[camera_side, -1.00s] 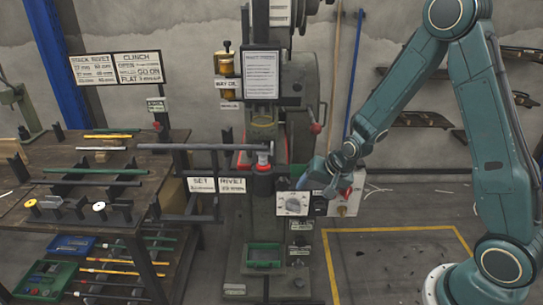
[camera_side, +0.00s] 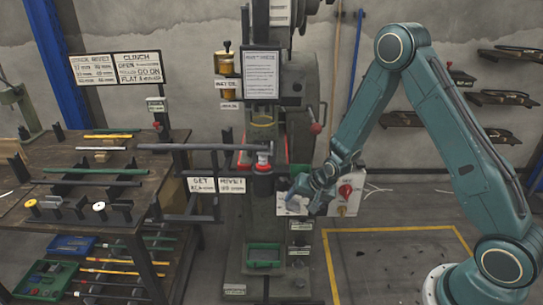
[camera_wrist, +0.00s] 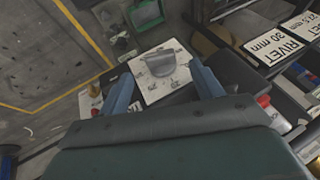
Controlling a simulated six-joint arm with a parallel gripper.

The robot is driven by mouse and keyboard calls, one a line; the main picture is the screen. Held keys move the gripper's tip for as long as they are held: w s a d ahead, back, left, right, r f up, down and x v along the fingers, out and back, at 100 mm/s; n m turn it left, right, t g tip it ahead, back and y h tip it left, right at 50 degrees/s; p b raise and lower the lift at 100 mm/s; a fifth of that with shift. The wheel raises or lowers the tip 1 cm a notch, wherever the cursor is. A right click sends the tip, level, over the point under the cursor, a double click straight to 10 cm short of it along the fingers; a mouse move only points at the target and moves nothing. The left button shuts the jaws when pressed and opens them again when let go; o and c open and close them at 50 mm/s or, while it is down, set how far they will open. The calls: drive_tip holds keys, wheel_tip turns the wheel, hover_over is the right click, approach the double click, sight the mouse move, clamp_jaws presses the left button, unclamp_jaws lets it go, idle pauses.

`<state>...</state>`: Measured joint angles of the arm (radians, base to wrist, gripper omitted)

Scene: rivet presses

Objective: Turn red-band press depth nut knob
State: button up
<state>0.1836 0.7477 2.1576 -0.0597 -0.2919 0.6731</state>
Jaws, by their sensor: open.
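The press (camera_side: 264,130) stands at the centre of the side view, with a red band (camera_side: 262,168) around its ram area. A grey knob (camera_wrist: 162,62) on a white dial plate (camera_wrist: 150,90) shows in the wrist view. In the side view my gripper (camera_side: 302,198) largely hides that knob, and only part of its plate (camera_side: 284,208) shows. My gripper also shows in the wrist view (camera_wrist: 164,84), open, with its two blue fingers on either side of the knob and apart from it. I cannot tell the exact height gap.
A red knob (camera_side: 345,190) on a pale control panel (camera_side: 353,203) is close to the right of my gripper. A long bar (camera_side: 205,147) extends left from the press towards the workbench (camera_side: 60,215). Open floor (camera_side: 390,265) lies to the right.

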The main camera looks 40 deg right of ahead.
sight(294, 208)
drive_tip(key=shift+x, duration=2.5)
drive_tip(key=c, duration=1)
